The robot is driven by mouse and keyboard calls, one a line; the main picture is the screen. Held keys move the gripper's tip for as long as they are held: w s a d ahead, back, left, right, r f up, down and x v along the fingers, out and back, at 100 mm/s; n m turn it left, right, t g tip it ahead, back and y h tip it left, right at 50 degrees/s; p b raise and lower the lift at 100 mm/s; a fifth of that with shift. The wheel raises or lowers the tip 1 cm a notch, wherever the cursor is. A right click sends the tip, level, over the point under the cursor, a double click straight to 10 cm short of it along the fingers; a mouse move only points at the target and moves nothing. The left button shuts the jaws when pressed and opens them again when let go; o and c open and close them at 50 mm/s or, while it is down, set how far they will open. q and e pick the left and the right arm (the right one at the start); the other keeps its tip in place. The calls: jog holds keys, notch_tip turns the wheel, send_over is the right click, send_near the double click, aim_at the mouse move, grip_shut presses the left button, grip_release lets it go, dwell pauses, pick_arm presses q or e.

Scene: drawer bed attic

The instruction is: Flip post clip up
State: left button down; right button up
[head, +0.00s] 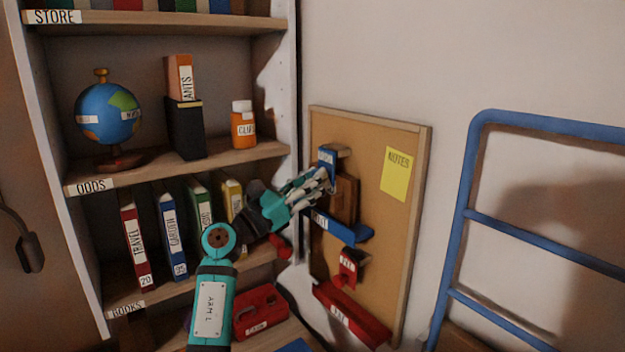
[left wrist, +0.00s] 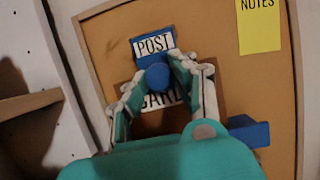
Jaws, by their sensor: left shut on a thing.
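The blue post clip (head: 327,157) is on the upper part of the cork board (head: 375,260). In the left wrist view its POST label (left wrist: 153,43) is above a round blue knob (left wrist: 157,76). My left gripper (head: 325,178) reaches the board from the left. Its fingers (left wrist: 158,73) are closed on either side of the blue knob and hold it. A brown piece (head: 345,198) is behind the fingers, and a partly hidden white label (left wrist: 160,98) shows below the knob. My right gripper is not in view.
A blue ledge (head: 342,228) is below the clip. A red clip (head: 347,267) and red tray (head: 350,318) are lower on the board. A yellow notes sheet (head: 395,174) is at upper right. Bookshelf (head: 180,165) stands left, blue bed rail (head: 535,240) right.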

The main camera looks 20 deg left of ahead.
aim_at(325, 165)
pick_arm(q)
jog(key=r+g+y+p, duration=0.1)
jog(key=p, duration=0.4)
jog(key=s+a+r+g+y+p, duration=0.1)
jog(key=g+p, duration=0.1)
jog(key=p, duration=0.3)
jog(key=r+g+y+p, duration=0.1)
jog(key=g+y+p, duration=0.1)
jog(key=p, duration=0.3)
jog(key=shift+s+a+r, duration=0.3)
jog(key=shift+s, duration=0.1)
jog(key=shift+d+r+g+y+p, duration=0.1)
jog(key=shift+r+g+y+p, duration=0.2)
jog(key=shift+r+g+y, duration=0.75)
jog(key=shift+a+r+g+y+p, duration=0.1)
jog(key=shift+r+g+y+p, duration=0.3)
jog(key=shift+g+y, duration=0.75)
jog(key=shift+d+r+g+y+p, duration=0.1)
jog(key=shift+r+g+y+p, duration=0.15)
jog(key=shift+r+g+y, duration=0.9)
jog(key=shift+f+g+h, duration=0.3)
jog(key=shift+g+h, duration=0.15)
jog(key=c, duration=1)
grip_release()
jog(key=shift+w, duration=0.1)
jog(key=v, duration=1.2)
jog(key=shift+d, duration=0.1)
